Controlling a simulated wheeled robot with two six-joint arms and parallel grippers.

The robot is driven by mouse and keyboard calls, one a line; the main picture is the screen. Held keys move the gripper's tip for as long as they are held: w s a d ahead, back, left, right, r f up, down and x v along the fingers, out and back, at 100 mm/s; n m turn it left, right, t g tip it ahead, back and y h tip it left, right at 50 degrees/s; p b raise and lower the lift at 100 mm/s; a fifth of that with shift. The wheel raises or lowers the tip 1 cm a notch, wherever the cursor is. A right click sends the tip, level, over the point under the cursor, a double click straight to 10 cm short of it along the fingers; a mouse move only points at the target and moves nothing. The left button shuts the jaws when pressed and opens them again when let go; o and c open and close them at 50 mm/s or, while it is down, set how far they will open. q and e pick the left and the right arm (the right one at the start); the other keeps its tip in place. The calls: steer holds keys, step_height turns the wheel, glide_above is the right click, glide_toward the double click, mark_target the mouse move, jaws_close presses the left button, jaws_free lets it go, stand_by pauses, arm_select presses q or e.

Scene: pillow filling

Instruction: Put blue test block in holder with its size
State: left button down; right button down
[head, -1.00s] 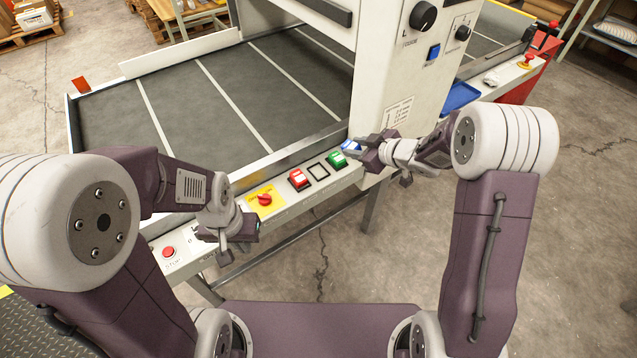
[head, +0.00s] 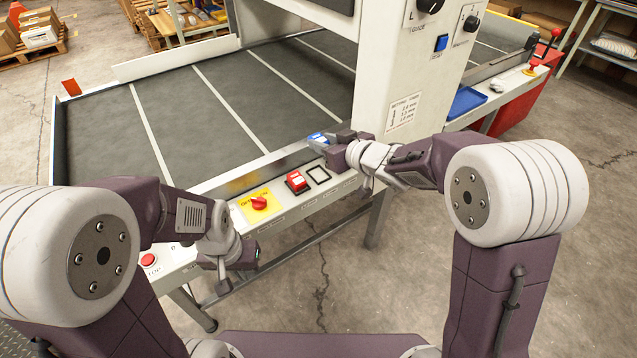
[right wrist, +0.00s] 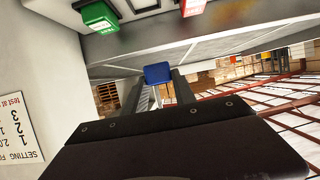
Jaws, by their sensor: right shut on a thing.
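The blue test block (head: 318,138) is between the fingers of my right gripper (head: 327,142), which is shut on it above the conveyor's front rail. The right wrist view also shows the block (right wrist: 157,73) between the two fingertips of the right gripper (right wrist: 158,80). An empty black square outline (head: 317,174) lies on the front panel beside the red block (head: 297,181). The green block (right wrist: 100,17) shows in the right wrist view; my right gripper hides it in the head view. My left gripper (head: 246,258) hangs near the panel's front edge; its jaw opening is unclear.
A yellow plate with a red rotary switch (head: 259,203) and a red stop button (head: 148,259) sit left on the panel. The grey conveyor bed (head: 190,110) is clear. The white machine housing (head: 405,75) rises just behind my right gripper. A blue tray (head: 467,101) lies beyond it.

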mark_target(323, 180)
step_height(323, 180, down, 10)
steer(key=b, duration=0.6)
steer(key=shift+f, duration=0.2)
steer(key=shift+r, duration=0.2)
steer(key=c, duration=1.1)
jaws_free()
steer(key=shift+o, duration=0.4)
steer(key=shift+r, duration=0.1)
steer(key=p+v, duration=0.4)
steer(key=v, duration=0.8)
